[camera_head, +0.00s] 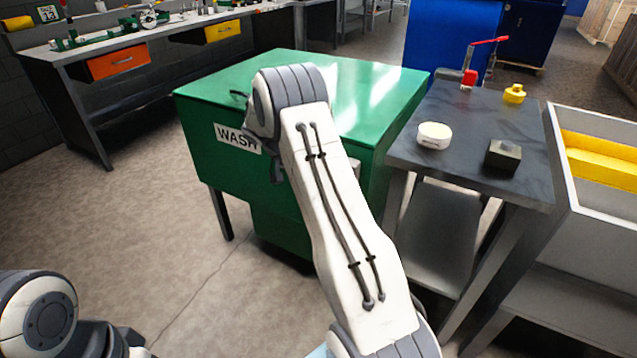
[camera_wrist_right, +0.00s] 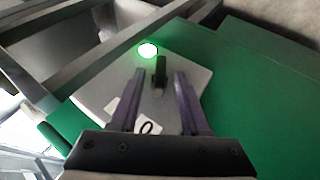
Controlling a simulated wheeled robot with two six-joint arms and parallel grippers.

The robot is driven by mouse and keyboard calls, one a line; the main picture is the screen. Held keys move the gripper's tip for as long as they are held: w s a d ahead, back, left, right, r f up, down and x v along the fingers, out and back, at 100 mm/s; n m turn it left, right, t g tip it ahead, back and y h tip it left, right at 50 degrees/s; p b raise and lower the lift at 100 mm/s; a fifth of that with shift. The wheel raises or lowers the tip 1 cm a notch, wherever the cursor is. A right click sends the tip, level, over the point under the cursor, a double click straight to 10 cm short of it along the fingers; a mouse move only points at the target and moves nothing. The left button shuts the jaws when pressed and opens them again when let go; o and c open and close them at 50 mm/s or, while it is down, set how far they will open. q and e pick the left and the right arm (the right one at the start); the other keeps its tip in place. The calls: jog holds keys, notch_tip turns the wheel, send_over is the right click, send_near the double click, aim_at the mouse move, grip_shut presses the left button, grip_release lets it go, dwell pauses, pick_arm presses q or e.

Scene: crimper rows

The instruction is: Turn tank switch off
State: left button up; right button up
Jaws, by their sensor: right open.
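The green wash tank (camera_head: 215,170), marked WASH, stands in the middle of the head view. My right arm reaches across its front and hides part of it. In the right wrist view, a pale switch plate (camera_wrist_right: 185,65) sits on the green tank wall (camera_wrist_right: 250,90). It carries a dark switch lever (camera_wrist_right: 160,72), a lit green lamp (camera_wrist_right: 147,50) and a label with a 0 (camera_wrist_right: 148,127). My right gripper (camera_wrist_right: 158,78) is open, with a finger on each side of the lever; contact cannot be told. My left gripper is not in view.
A dark-topped table (camera_head: 460,130) at the tank's right holds a white round tub (camera_head: 434,135), a dark block (camera_head: 503,155) and a yellow item (camera_head: 514,93). A workbench (camera_head: 140,40) stands back left. The floor (camera_head: 130,200) left of the tank is clear.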

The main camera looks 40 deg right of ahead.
jog(key=p+v, duration=0.1)
jog(key=v, duration=0.9)
jog(key=shift+p, duration=0.4)
jog(key=shift+w+a+r, duration=0.1)
jog(key=shift+a+r, duration=0.05)
jog(key=s+a+r+n+t+y, duration=0.2)
jog(key=s+a+n, duration=0.4)
jog(key=a, duration=0.7)
jog(key=s+a+r+n+t+y, duration=0.1)
jog(key=s+a+r+n+y, duration=0.15)
jog(key=s+a+n, duration=0.65)
jog(key=s+a+f+n+y, duration=0.1)
jog(key=s+a+n+y, duration=0.1)
jog(key=s+a, duration=0.5)
jog(key=s+a+f+n+y, duration=0.1)
jog(key=s+a+n, duration=0.25)
jog(key=s, duration=0.75)
notch_tip(320, 180, up, 22)
jog(key=m+p, duration=0.1)
jog(key=p, duration=2.1)
jog(key=shift+w+a+r+t, duration=0.2)
jog(key=shift+w+t, duration=0.1)
jog(key=shift+w, duration=0.1)
